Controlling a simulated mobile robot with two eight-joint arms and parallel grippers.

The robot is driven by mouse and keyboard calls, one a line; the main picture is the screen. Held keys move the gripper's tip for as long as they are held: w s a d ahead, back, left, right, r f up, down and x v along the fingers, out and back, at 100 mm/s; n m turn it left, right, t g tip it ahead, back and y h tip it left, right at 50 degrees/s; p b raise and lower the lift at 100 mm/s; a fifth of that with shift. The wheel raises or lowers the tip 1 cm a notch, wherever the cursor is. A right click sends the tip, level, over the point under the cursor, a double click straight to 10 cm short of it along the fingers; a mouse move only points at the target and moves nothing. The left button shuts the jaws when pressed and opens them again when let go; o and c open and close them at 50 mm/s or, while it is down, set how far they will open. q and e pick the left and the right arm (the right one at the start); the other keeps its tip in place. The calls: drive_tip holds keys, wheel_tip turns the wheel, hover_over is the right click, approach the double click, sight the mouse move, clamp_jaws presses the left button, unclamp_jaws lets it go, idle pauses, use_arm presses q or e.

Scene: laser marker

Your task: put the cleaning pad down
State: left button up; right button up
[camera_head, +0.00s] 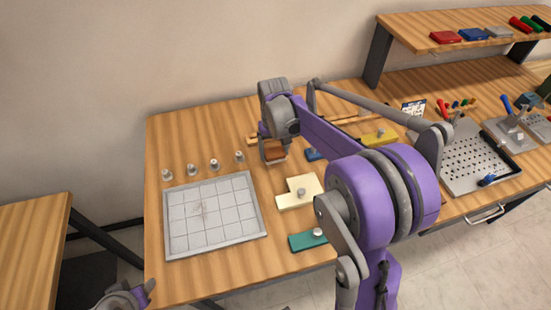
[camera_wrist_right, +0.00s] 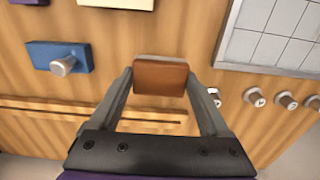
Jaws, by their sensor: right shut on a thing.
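A brown-orange rectangular pad (camera_head: 274,152), which I take as the cleaning pad, is held by my right gripper (camera_head: 272,150) over the wooden table, right of the row of small pegs. In the right wrist view the pad (camera_wrist_right: 160,75) sits between the two fingertips (camera_wrist_right: 161,76), which are shut on its sides. Whether its underside touches the table cannot be told. My left gripper (camera_head: 125,296) shows only partly at the lower left edge, away from the table objects, and its jaws are not clear.
A gridded grey plate (camera_head: 213,215) lies at the left, with several pegs (camera_head: 190,170) behind it. Cream (camera_head: 297,201), teal (camera_head: 305,242), blue (camera_wrist_right: 45,55) and yellow (camera_head: 378,138) blocks stand nearby. A perforated board (camera_head: 470,160) and shelf (camera_head: 480,42) are right. Bare wood surrounds the pad.

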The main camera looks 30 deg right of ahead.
sight(275, 159)
drive_tip(key=shift+f, duration=1.95)
drive_tip(key=shift+f, duration=0.15)
drive_tip(key=o, duration=1.4)
drive_tip(key=shift+o, duration=0.2)
